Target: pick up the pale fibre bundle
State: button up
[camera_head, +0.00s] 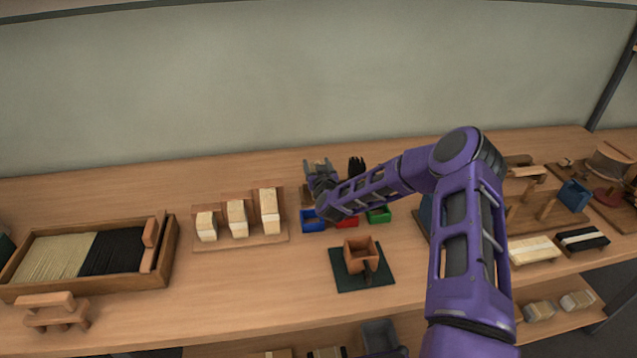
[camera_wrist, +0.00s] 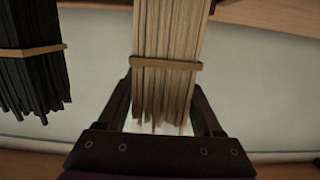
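The pale fibre bundle (camera_wrist: 168,35) hangs in the middle of the wrist view, with a tan band (camera_wrist: 166,64) around it and loose ends towards my palm. My gripper (camera_wrist: 163,90) has one finger on each side of the bundle. The fingers lie close against its edges near the band, but I cannot tell whether they press on it. In the head view my gripper (camera_head: 320,165) is at the back of the bench, fingers apart, and I cannot make out the pale bundle there.
A black bundle (camera_wrist: 30,60) is left of the pale one in the wrist view; in the head view it (camera_head: 357,166) stands right of my gripper. Blue (camera_head: 312,224), red (camera_head: 347,222) and green (camera_head: 379,215) bins sit in front. Stepped blocks (camera_head: 237,218) stand left.

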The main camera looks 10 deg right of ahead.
jog(key=c, duration=1)
jog(key=shift+r, duration=0.15)
